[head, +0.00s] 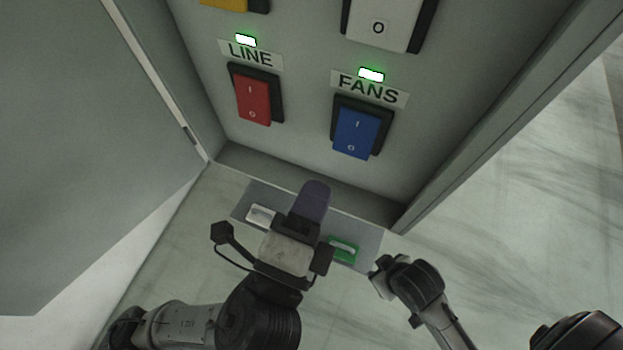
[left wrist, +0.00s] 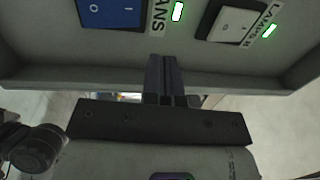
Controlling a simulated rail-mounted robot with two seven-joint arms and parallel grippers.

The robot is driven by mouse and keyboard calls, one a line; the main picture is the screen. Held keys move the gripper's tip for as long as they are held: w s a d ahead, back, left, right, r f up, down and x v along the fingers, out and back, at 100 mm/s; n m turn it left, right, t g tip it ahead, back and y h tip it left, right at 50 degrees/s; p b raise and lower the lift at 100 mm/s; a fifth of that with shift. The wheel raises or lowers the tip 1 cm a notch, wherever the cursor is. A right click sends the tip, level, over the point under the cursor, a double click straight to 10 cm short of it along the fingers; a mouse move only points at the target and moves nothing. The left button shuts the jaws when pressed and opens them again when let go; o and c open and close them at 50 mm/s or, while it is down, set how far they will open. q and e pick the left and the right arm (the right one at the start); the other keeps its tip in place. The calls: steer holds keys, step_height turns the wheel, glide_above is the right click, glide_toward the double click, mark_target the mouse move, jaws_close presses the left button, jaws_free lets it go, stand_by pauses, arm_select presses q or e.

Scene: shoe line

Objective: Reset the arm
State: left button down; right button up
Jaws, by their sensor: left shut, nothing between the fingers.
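My left gripper (head: 313,190) is shut and empty, below and in front of the switch panel (head: 300,95). In the left wrist view its closed fingers (left wrist: 161,65) point toward the panel's lower part; I cannot tell whether they touch anything. The panel carries a red LINE rocker (head: 252,100) and a blue FANS rocker (head: 356,132), each with a lit green lamp above. The fingers appear apart from both rockers. My right arm's end (head: 405,278) shows at the lower right of the head view; its fingers cannot be made out.
A grey cabinet door (head: 85,140) stands open at the left. The cabinet's right side edge (head: 500,125) is close to the panel. A white switch (head: 385,22) and a yellow one (head: 237,4) are higher up. A grey plate (head: 368,240) with a green-framed part lies below. Floor is clear at right.

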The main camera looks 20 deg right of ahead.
stand_by(0.7)
arm_select(q)
steer(key=w+a+n+t+y, duration=0.1)
steer(key=w+a+n+y, duration=0.7)
steer(key=n, duration=0.6)
steer(key=w+a+f+n+g+y, duration=0.25)
steer(key=a+f+n, duration=0.45)
steer(key=a+f, duration=0.35)
steer(key=s+a+f+n+g+y, duration=0.1)
steer(key=s+a+f+n+g, duration=0.1)
steer(key=s+a+f, duration=0.4)
steer(key=s+a+f+n+g+y, duration=0.2)
steer(key=a+f, duration=0.2)
steer(key=f, duration=0.5)
steer(key=s+f+g, duration=0.2)
steer(key=s+f, duration=0.2)
steer(key=s, duration=0.2)
steer(key=s+a+f+g, duration=0.1)
steer(key=s+f+g, duration=0.1)
steer(key=s+f, duration=0.3)
steer(key=shift+s+a+p, duration=0.3)
steer(key=shift+s+p, duration=0.15)
steer(key=shift+s, duration=0.8)
